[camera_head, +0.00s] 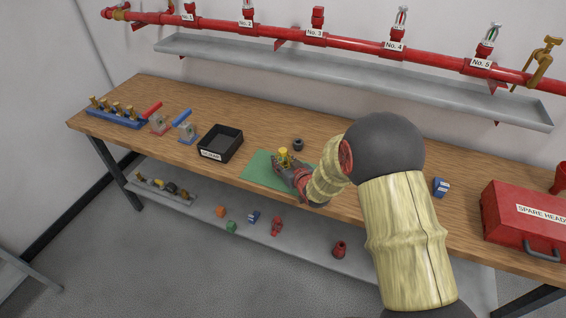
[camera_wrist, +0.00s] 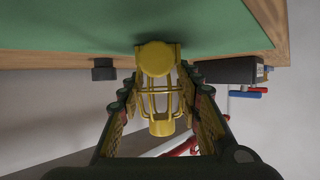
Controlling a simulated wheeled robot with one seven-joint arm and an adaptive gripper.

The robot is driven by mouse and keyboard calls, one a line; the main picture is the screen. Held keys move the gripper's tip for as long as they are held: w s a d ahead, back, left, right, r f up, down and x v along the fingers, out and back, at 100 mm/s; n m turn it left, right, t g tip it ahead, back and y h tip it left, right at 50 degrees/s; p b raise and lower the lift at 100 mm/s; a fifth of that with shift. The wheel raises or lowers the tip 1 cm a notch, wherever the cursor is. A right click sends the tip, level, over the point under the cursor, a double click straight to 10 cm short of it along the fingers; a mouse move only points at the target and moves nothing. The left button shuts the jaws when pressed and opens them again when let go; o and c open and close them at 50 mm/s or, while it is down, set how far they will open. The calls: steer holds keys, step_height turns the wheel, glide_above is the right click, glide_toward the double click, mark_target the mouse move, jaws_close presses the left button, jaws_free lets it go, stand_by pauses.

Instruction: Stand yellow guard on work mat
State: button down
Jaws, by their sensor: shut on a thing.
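The yellow guard (camera_head: 283,152), a wire cage with a round solid end, is between the fingers of my gripper (camera_head: 289,163) over the green work mat (camera_head: 256,167). In the wrist view my gripper (camera_wrist: 160,100) is shut on the guard (camera_wrist: 155,60), one finger on each side of its cage. The guard's round end is close to the mat (camera_wrist: 80,25), which fills the top of that upturned view. I cannot tell whether the guard touches the mat. My gripper and arm hide part of the mat in the head view.
A dark ring-like piece (camera_head: 298,144) stands behind the mat. A black bin (camera_head: 220,142) is to its left. Farther left are clamp-like blocks (camera_head: 160,124) and a blue rack (camera_head: 115,117). A blue block (camera_head: 440,187) and red box (camera_head: 525,220) are at right.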

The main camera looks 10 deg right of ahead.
steer(key=shift+f, duration=0.15)
steer(key=c, duration=1.3)
jaws_free()
steer(key=shift+o, duration=0.2)
